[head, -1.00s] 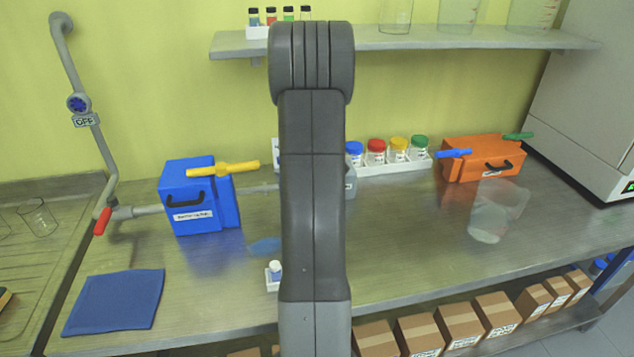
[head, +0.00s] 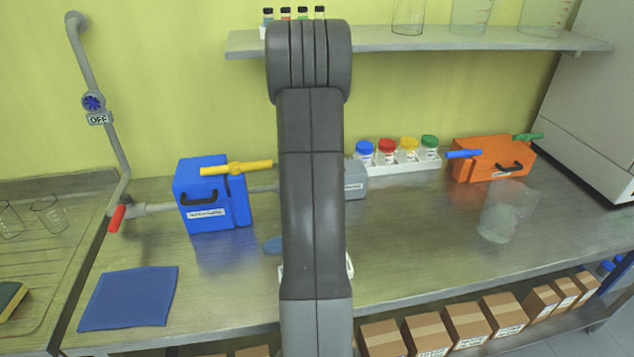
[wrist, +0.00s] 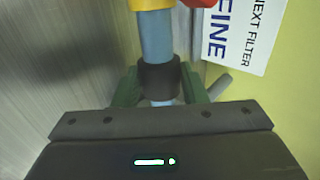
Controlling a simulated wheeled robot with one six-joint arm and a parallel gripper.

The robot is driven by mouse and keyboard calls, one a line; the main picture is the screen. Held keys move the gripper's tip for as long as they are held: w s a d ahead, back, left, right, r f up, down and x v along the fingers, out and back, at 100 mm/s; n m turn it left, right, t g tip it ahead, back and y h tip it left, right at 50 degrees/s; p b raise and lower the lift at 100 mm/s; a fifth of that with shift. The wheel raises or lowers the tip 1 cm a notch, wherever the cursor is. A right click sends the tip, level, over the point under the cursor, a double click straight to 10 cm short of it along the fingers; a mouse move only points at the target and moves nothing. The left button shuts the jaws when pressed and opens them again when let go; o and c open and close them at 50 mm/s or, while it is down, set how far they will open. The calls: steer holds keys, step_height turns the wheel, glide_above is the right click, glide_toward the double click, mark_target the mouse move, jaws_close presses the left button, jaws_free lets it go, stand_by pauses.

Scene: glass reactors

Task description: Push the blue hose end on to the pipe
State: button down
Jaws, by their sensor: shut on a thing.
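In the wrist view a light blue hose (wrist: 156,36) runs down the picture into a black collar (wrist: 159,76). My gripper (wrist: 159,88) has its green fingers on both sides of the collar and is shut on it; a short bit of light blue shows below. A yellow ring (wrist: 152,4) is at the top of the hose, with a red part (wrist: 199,3) beside it. I cannot tell whether hose and pipe touch. In the head view my own arm hides the gripper and hose. A grey pipe (head: 155,208) shows left of the blue box.
A blue box (head: 210,218) with a yellow handle (head: 236,168) stands left of my arm. A grey box (head: 356,180) is partly hidden behind it. Jars in a rack (head: 400,167), an orange box (head: 492,160) and a clear beaker (head: 497,222) stand to the right. A blue cloth (head: 128,298) lies front left.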

steer(key=c, duration=0.9)
jaws_free()
steer(key=shift+a, duration=0.3)
steer(key=shift+d, duration=0.1)
steer(key=p+v, duration=0.2)
steer(key=v, duration=1.2)
steer(key=shift+p, duration=0.35)
steer(key=shift+w+f, duration=0.15)
steer(key=shift+f, duration=0.05)
steer(key=b+x, duration=0.2)
steer(key=x, duration=1.1)
steer(key=shift+w+f+b, duration=0.1)
steer(key=shift+b, duration=0.25)
steer(key=shift+w+f, duration=0.15)
steer(key=shift+d, duration=0.5)
